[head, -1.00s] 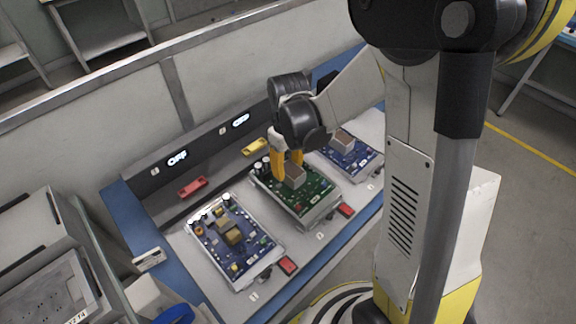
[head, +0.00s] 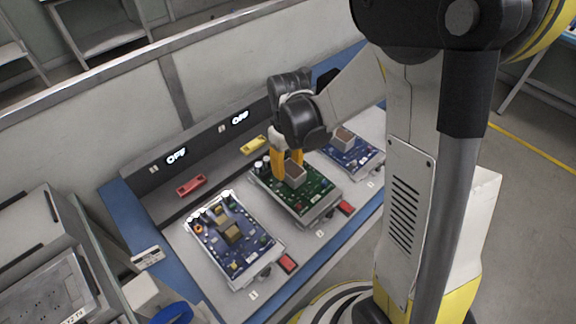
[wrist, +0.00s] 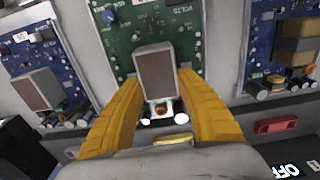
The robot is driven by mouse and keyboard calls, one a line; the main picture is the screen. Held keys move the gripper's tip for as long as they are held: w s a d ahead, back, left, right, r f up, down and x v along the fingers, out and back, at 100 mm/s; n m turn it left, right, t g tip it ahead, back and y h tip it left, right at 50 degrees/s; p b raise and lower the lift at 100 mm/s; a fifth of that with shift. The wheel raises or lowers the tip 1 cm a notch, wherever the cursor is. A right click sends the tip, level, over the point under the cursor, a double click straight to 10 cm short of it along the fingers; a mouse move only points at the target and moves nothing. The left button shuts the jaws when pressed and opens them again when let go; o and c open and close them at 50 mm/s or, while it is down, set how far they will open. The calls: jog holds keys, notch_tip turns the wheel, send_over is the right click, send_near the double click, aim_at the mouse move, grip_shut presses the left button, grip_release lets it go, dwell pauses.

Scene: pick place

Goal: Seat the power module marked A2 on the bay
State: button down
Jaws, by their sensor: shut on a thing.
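A green circuit-board module (head: 316,196) lies in the middle bay (head: 318,222) of the bench. A grey block with a brown top (head: 295,175) stands up from it. My gripper (head: 288,163) is over the module's rear part with its yellow fingers pointing down. In the wrist view the fingers (wrist: 160,95) close on both sides of the block (wrist: 157,76). The green board (wrist: 122,45) extends beyond them. I cannot read an A2 mark on it. The board looks level in the bay, but its underside is hidden, so I cannot tell whether it is fully down.
Blue boards lie on the left (head: 250,255) and right (head: 360,155) of the green one. Red (head: 191,185) and yellow (head: 254,145) parts lie along the back panel, under displays reading OFF (head: 177,156). A grey case (head: 50,290) stands at the lower left.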

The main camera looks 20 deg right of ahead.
jog(key=shift+f+b, duration=1.05)
dwell(1.1)
dwell(0.3)
jog(key=c, duration=0.8)
grip_release()
jog(key=shift+c, duration=0.4)
jog(key=shift+c, duration=1.4)
jog(key=shift+r, duration=0.1)
jog(key=shift+r+p, duration=2.6)
jog(key=shift+r, duration=0.8)
